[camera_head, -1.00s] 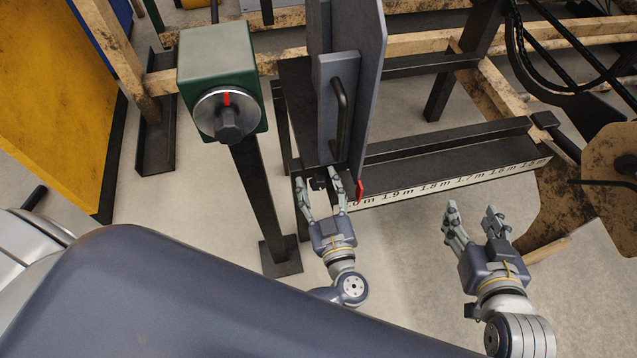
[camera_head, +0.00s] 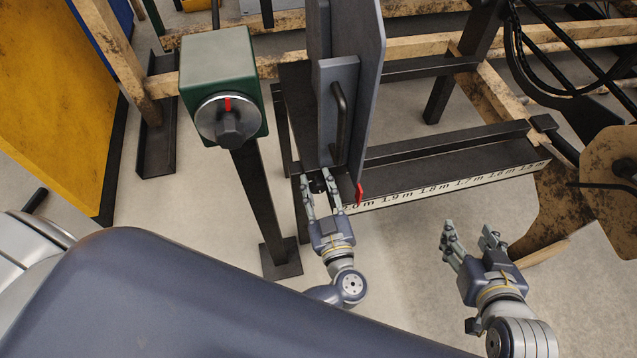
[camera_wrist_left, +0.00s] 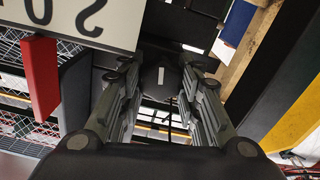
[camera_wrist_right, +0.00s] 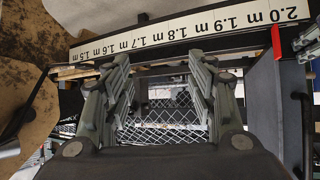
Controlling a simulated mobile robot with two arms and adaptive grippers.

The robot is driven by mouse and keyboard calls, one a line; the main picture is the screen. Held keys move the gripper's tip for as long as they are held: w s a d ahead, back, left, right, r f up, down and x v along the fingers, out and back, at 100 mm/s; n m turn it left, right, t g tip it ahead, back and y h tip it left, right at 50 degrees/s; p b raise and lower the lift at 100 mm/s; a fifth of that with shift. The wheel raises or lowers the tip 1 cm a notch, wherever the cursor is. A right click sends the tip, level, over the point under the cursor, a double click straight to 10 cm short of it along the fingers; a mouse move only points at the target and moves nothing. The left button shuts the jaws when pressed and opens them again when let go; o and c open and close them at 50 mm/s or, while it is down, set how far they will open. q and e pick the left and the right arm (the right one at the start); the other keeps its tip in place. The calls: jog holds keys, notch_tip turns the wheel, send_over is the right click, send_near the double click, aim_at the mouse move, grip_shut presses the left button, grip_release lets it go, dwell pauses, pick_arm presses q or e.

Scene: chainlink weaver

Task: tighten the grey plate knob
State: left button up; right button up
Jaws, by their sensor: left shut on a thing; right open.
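The grey plate (camera_head: 366,85) stands upright on the dark rail, with a black handle on its face. Its dark knob (camera_wrist_left: 161,76) is under the plate's near end, with a white mark on it in the left wrist view. My left gripper (camera_head: 317,184) is at the plate's lower front end, its fingers shut on the two sides of the knob. In the head view the fingers and plate mostly hide the knob. My right gripper (camera_head: 467,231) is open and empty, to the right of the plate and below the rail's scale.
A scale strip (camera_head: 449,186) runs along the rail, with a red pointer (camera_head: 359,194) near its 2.0 m end. A green box (camera_head: 219,62) with a dial and dark knob stands on a post at left. A yellow panel (camera_head: 50,90) is far left.

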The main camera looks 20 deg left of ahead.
pick_arm(q)
jog(key=shift+r+m+p, duration=0.15)
jog(key=shift+m+p, duration=0.15)
jog(key=shift+p, duration=0.5)
jog(key=shift+r+m+p, duration=0.15)
jog(key=shift+m+p, duration=0.25)
jog(key=shift+p, duration=0.7)
jog(key=shift+m+p, duration=0.3)
jog(key=shift+p, duration=0.05)
jog(key=shift+f+m, duration=0.3)
pick_arm(e)
jog(key=s+d+f+g+h, duration=0.1)
jog(key=s+d+f+g, duration=0.1)
jog(key=s, duration=0.4)
jog(key=s+d+f+g+h, duration=0.1)
jog(key=s+d+f+g, duration=0.1)
jog(key=s+g, duration=0.3)
jog(key=shift+s+f+g, duration=0.3)
jog(key=shift+s+f, duration=0.4)
jog(key=shift+s, duration=0.15)
jog(key=shift+d, duration=0.1)
pick_arm(q)
jog(key=o, duration=1)
